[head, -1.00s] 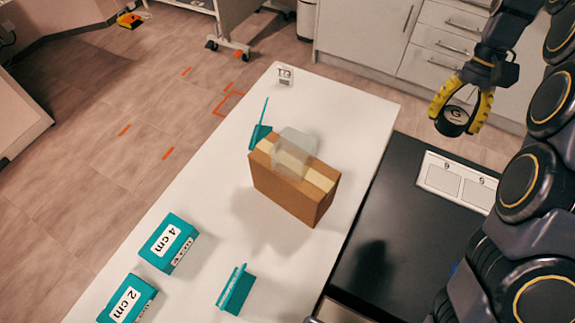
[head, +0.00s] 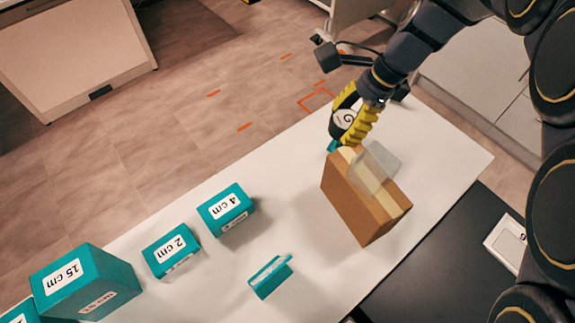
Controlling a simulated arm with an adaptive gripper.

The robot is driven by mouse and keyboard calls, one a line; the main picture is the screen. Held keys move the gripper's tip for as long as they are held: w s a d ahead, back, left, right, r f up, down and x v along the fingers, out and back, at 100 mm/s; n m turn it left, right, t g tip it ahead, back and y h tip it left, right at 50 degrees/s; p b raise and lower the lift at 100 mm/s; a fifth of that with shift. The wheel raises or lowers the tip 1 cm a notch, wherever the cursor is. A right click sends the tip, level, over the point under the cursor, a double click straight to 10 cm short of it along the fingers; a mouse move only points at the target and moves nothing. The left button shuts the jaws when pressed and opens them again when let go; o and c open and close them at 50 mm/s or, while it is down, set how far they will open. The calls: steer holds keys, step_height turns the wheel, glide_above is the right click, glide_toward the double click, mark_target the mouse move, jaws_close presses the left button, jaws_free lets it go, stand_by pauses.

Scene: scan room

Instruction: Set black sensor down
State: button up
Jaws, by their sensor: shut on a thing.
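My gripper (head: 352,124), with yellow ribbed fingers, is shut on the black sensor (head: 343,120), a round dark piece with a pale marked face. The gripper shows at the far left end of the cardboard box (head: 362,208), over the far part of the white table (head: 300,222). The sensor appears to be held up, but its exact height above the table cannot be told. A teal piece (head: 333,146) shows just below the sensor, mostly hidden behind the gripper and box.
A clear block (head: 376,168) sits on the box. Teal blocks marked 4 cm (head: 226,208), 2 cm (head: 170,250) and 15 cm (head: 85,283) stand at the left. A teal stand (head: 270,277) is near the front. A black surface (head: 440,262) adjoins the table at right.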

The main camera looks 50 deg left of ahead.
steer(key=s+f+m+t+y, duration=0.1)
steer(key=s+f+m, duration=0.2)
steer(key=s, duration=0.2)
steer(key=m+t, duration=0.2)
steer(key=m, duration=0.4)
glide_above(277, 165)
steer(key=d, duration=0.2)
steer(key=shift+y, duration=0.4)
step_height(277, 165, down, 13)
steer(key=shift+s+a+f, duration=0.1)
steer(key=shift+a+f, duration=0.05)
steer(key=shift+f, duration=0.05)
steer(key=shift+a+f, duration=0.3)
steer(key=shift+f, duration=0.1)
step_height(277, 165, down, 3)
steer(key=shift+f, duration=0.1)
